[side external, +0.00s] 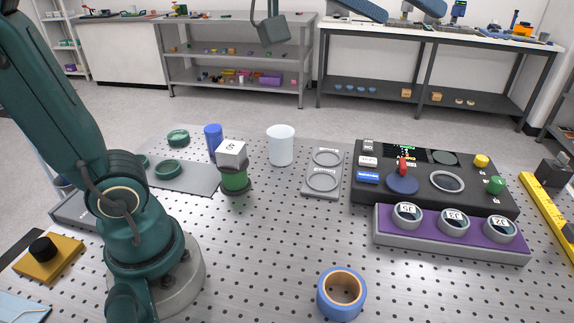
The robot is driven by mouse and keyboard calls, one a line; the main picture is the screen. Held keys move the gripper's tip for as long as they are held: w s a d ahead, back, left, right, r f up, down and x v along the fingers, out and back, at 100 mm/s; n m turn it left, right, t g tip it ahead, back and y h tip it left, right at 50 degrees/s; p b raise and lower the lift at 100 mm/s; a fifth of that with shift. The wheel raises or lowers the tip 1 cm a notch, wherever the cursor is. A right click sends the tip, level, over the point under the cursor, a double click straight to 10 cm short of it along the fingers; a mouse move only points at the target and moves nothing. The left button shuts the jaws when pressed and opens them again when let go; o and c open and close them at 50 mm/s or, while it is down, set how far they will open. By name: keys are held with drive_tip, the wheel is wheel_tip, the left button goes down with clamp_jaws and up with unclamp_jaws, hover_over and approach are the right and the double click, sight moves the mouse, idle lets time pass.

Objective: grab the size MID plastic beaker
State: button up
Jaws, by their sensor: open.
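A white plastic beaker (281,145) stands upright on the perforated metal table, a little left of the middle. It is the only beaker I can make out, and I cannot read a size mark on it. It stands clear of the things around it. A dark grey-green piece with a cable hangs in from the top edge, well above and behind the beaker in the picture. It looks like part of my arm, but no jaws can be made out on it. Nothing touches the beaker.
Left of the beaker stand a blue cylinder (213,140) and a green jar (234,180) under a white block (231,152). Right are a grey two-ring plate (309,185), a black panel (420,203) and a purple rack (398,232). Blue tape (329,302) lies in front; the table's middle is clear.

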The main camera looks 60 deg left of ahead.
drive_tip(key=w+a+r+n+t+y, duration=0.5)
drive_tip(key=w+a+r, duration=0.2)
drive_tip(key=w+r, duration=0.3)
drive_tip(key=w+a+f+n+g+y, duration=0.2)
drive_tip(key=a+f+n+g+y, duration=0.1)
drive_tip(key=a+n+y, duration=0.3)
drive_tip(key=w+a+f+n+g+y, duration=0.1)
drive_tip(key=a+f+n+g+y, duration=0.25)
drive_tip(key=a+y, duration=0.4)
drive_tip(key=n+g+h, duration=0.3)
drive_tip(key=n+g, duration=0.3)
drive_tip(key=g, duration=1)
hover_over(290, 138)
wheel_tip(290, 138, down, 19)
drive_tip(key=shift+n+t+y, duration=0.25)
drive_tip(key=shift+y, duration=0.1)
drive_tip(key=f, duration=1)
drive_tip(key=a+f, duration=0.1)
drive_tip(key=f, duration=0.4)
drive_tip(key=shift+s+f, duration=0.1)
drive_tip(key=shift+f, duration=0.3)
drive_tip(key=shift+x, duration=2.55)
drive_tip(key=shift+f, duration=0.1)
